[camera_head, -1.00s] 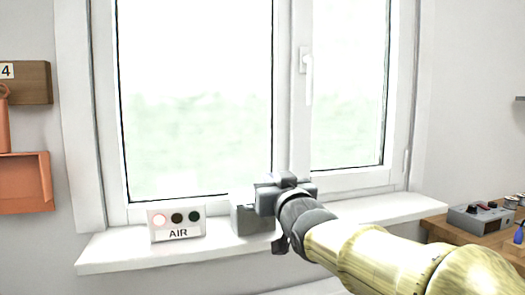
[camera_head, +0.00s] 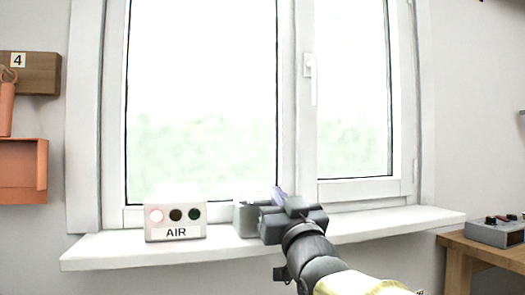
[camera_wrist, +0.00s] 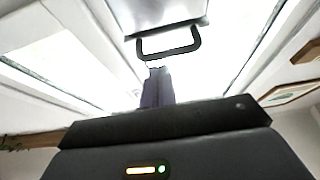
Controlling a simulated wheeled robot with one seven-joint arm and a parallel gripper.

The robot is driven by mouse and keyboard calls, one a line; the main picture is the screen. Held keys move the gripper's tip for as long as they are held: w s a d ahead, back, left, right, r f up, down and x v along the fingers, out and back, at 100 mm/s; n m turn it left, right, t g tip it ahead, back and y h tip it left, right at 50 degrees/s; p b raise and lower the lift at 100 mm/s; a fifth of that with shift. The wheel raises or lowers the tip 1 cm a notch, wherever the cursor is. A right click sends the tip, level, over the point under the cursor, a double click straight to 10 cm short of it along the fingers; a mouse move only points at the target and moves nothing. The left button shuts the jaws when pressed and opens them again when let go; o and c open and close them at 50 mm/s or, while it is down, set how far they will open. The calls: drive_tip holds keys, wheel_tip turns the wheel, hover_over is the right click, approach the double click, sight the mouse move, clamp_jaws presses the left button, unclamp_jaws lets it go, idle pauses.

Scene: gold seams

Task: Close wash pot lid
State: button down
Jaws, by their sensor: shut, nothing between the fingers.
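A grey metal box (camera_head: 246,218), which I take to be the wash pot, stands on the windowsill. My gripper (camera_head: 279,193) is in front of it and to its right, hiding much of it. In the wrist view, a pale grey panel (camera_wrist: 165,14) with a black loop handle (camera_wrist: 168,42) is at the top; it looks like the lid. My gripper (camera_wrist: 154,72) is shut and empty, its dark purple fingers pointing at the handle with the tips just below it in the picture. I cannot tell whether they touch, nor how far the lid is open.
A white AIR panel (camera_head: 176,221) with three round lamps, the left one lit pinkish, stands left of the box on the sill (camera_head: 105,252). The window (camera_head: 200,100) is close behind. A wooden bench (camera_head: 462,262) with a grey control box (camera_head: 497,231) is at right.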

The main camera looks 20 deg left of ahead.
drive_tip(key=shift+f+b, duration=0.75)
drive_tip(key=shift+b, duration=0.05)
drive_tip(key=shift+d, duration=0.1)
